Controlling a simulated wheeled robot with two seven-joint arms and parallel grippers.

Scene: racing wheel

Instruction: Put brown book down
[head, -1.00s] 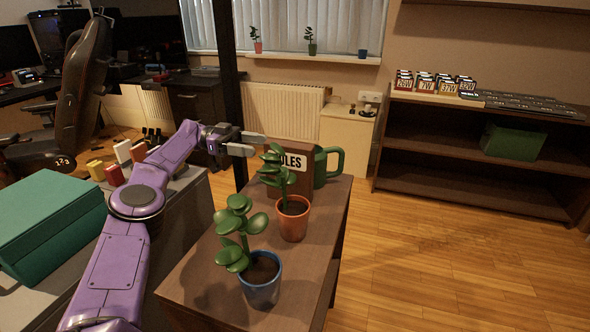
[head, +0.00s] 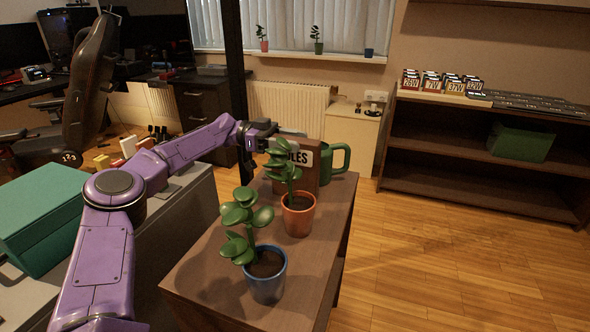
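The brown book (head: 310,175), with a pale label ending in "LES", stands upright on the dark wooden table, behind the plants. My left gripper (head: 283,140) is at the upper left edge of the book. One finger shows behind the top of the book and the other is partly hidden by plant leaves. The fingers look apart, with the book's edge seemingly between them; I cannot tell whether they press on it. My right gripper is not in view.
A plant in an orange pot (head: 298,215) and one in a blue pot (head: 267,277) stand in front of the book. A green mug (head: 336,162) is behind it. A green box (head: 40,215) is at left. The right floor is clear.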

